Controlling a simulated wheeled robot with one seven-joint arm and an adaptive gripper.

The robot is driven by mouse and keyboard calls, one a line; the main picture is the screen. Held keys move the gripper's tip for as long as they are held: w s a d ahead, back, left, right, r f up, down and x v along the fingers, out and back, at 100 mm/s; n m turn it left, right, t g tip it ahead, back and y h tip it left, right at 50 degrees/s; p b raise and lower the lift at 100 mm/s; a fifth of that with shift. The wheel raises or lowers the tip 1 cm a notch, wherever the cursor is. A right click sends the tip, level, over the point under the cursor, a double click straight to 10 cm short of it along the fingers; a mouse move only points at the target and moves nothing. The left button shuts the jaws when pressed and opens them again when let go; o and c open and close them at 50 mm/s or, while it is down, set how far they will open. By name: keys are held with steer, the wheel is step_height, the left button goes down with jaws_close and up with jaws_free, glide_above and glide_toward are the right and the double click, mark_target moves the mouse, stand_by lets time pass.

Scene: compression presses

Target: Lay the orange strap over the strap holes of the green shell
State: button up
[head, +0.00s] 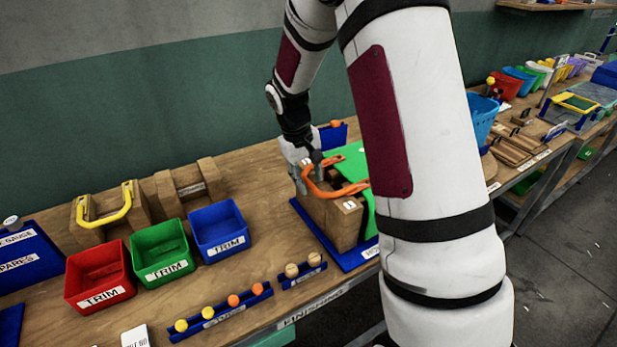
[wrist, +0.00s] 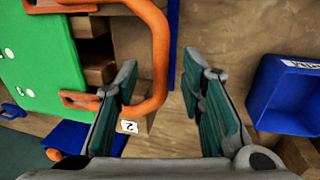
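The orange strap (head: 318,188) is a bent loop at the wooden block (head: 335,222), beside the green shell (head: 352,160). In the wrist view the strap (wrist: 158,62) curves round and runs left behind one finger, with an end near the shell (wrist: 45,60). Pale round spots, possibly holes, show on the shell's face. My gripper (head: 306,172) is over the strap's near bend. In the wrist view my gripper (wrist: 160,72) is open, its fingers wide apart, with part of the strap in the gap nearer the left finger. Whether a finger touches it is unclear.
Red (head: 100,272), green (head: 161,250) and blue (head: 219,230) trim bins stand left of the blue base (head: 355,258). A yellow strap (head: 105,212) sits on wooden blocks behind them. A peg rack (head: 222,310) lies in front. My arm hides the bench's middle.

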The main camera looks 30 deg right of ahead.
steer(key=v, duration=1.2)
steer(key=s+a+r+t+y, duration=0.1)
steer(key=s+a+r, duration=0.2)
steer(key=s+r, duration=0.25)
steer(key=s+a+r+t, duration=0.2)
steer(key=s+a+r, duration=0.1)
steer(key=s+r, duration=0.3)
steer(key=s+a+t+y, duration=0.1)
steer(key=s+a, duration=0.4)
steer(key=s, duration=0.9)
steer(key=shift+f+t, duration=0.2)
steer(key=shift+t, duration=0.6)
steer(key=shift+s, duration=0.1)
